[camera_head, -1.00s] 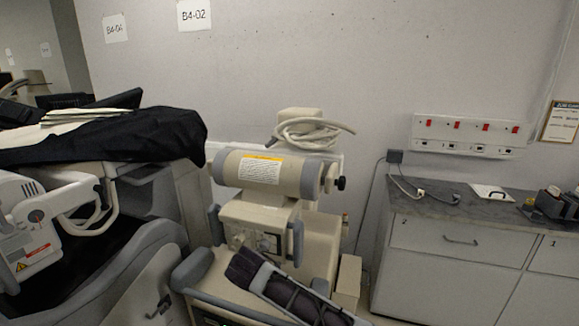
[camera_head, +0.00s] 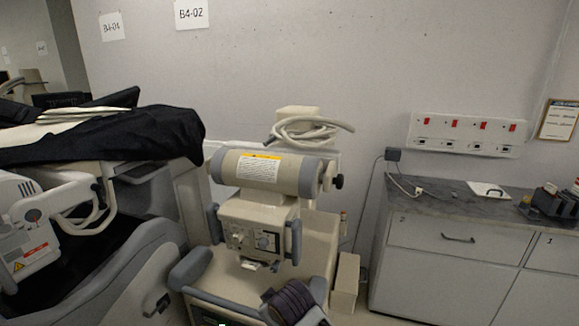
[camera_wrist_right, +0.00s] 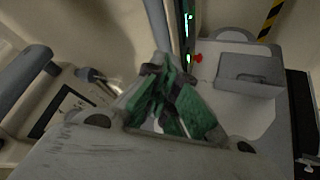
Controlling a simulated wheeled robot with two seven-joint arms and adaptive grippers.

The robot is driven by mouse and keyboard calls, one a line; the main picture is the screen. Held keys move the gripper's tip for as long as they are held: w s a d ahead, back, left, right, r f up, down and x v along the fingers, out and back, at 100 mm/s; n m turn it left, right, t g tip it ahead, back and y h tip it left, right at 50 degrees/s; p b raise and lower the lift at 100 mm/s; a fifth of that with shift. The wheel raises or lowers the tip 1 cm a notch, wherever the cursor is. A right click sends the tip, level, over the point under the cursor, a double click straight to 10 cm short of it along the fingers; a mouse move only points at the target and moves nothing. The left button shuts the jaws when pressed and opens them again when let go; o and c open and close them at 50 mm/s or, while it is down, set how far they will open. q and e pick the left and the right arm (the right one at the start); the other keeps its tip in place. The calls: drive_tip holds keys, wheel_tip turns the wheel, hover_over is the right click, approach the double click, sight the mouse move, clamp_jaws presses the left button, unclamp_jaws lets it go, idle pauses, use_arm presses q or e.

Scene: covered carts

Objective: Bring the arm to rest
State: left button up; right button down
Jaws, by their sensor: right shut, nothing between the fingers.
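My right gripper (camera_wrist_right: 168,100) shows in the right wrist view with its green-padded fingers closed together and nothing between them. Pale equipment surfaces lie around and behind it there; I cannot tell how near they are. In the head view a dark ribbed part of my arm (camera_head: 292,303) shows at the bottom edge, in front of the beige machine. The gripper itself is not seen in the head view. My left arm and gripper are in neither view.
A beige machine (camera_head: 262,220) with a horizontal cylinder and coiled cable stands in the centre. A cart under a black cover (camera_head: 150,135) is at left. A grey-topped cabinet (camera_head: 440,250) stands at right. A strip of floor shows between machine and cabinet.

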drive_tip(key=s+d+f+m+g+h, duration=0.15)
drive_tip(key=s+d+f+m, duration=0.25)
drive_tip(key=s+d, duration=0.85)
drive_tip(key=s+d+f+m+g+h, duration=0.1)
drive_tip(key=s+d+f+m+h, duration=0.15)
drive_tip(key=s+d, duration=0.95)
drive_tip(key=w+d+f+g, duration=0.1)
drive_tip(key=d+f, duration=0.2)
drive_tip(key=f, duration=1.3)
drive_tip(key=w+d+f+g, duration=0.1)
drive_tip(key=d+f, duration=0.2)
drive_tip(key=f, duration=1.3)
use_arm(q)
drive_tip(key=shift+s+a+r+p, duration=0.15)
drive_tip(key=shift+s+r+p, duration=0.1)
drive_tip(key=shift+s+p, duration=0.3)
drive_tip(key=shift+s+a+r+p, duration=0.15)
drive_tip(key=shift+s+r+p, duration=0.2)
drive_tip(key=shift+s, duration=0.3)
use_arm(e)
drive_tip(key=s+d+f, duration=0.4)
drive_tip(key=s+f, duration=0.5)
drive_tip(key=s, duration=0.1)
drive_tip(key=s+d+f, duration=0.3)
drive_tip(key=s+f, duration=0.7)
drive_tip(key=s, duration=0.1)
drive_tip(key=shift+d+f, duration=0.3)
drive_tip(key=shift+d, duration=0.1)
